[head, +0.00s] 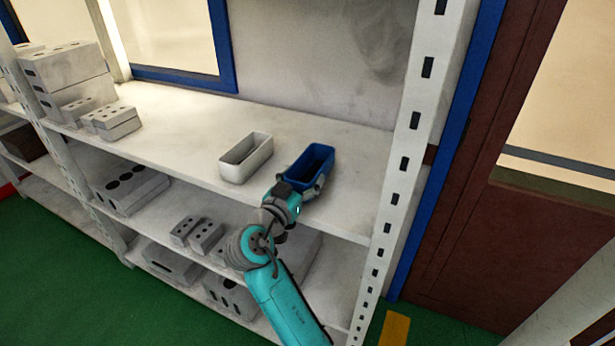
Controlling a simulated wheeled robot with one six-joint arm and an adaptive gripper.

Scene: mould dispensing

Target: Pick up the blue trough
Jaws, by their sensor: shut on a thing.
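The blue trough (312,160) is a small open-topped rectangular box on the right part of the shelf's top board, close to the front edge. My gripper (306,188) is at the trough's near end and is shut on it. My arm reaches up to it from the lower middle of the picture. The fingers and wrist hide part of the trough's near side and its base. I cannot tell whether the trough rests on the board or is slightly raised.
A white trough (246,157) stands just left of the blue one, with a small gap. The white shelf (190,120) has a perforated upright post (405,150) to the right. Grey blocks (65,68) stand at the far left, and more lie on the lower boards. The board behind the troughs is clear.

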